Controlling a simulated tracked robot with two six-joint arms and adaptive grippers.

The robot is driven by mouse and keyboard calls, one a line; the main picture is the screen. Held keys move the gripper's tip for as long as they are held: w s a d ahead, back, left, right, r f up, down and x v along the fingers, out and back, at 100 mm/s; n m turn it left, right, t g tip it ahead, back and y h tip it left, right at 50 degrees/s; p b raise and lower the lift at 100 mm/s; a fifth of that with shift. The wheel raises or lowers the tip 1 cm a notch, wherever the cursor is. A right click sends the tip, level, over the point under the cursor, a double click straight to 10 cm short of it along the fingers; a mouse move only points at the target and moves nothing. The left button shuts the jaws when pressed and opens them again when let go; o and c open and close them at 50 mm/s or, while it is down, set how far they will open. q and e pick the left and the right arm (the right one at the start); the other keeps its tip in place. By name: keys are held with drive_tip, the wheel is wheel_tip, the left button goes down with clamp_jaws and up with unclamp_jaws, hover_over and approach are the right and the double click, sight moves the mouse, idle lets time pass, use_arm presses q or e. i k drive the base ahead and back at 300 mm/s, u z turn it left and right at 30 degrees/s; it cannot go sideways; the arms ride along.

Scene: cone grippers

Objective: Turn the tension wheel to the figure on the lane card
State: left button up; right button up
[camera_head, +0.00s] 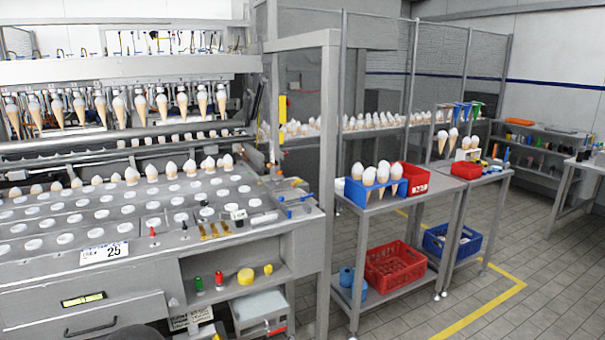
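The lane card (104,252) is a white card at the front edge of the machine's tray, on the left. It carries blue print and the large figure 25. I cannot surely make out the tension wheel; small knobs and levers sit along the tray's front right edge, among them a dark knob (236,212) with a white part. A small lit yellow-green display (83,299) is on the front panel below the card; its reading is too small to tell. Neither of my grippers is in view.
The perforated tray (95,226) holds white-topped cones in its back rows. Cones hang from the machine's row above. A shelf below holds red, green and yellow items (245,276). At right, a cart (400,206) carries a blue cone rack and red crate. Grey floor is clear at right.

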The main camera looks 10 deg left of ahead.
sight(276, 179)
drive_tip(key=z, duration=0.2)
drive_tip(key=i, duration=1.45)
drive_tip(key=u, duration=0.5)
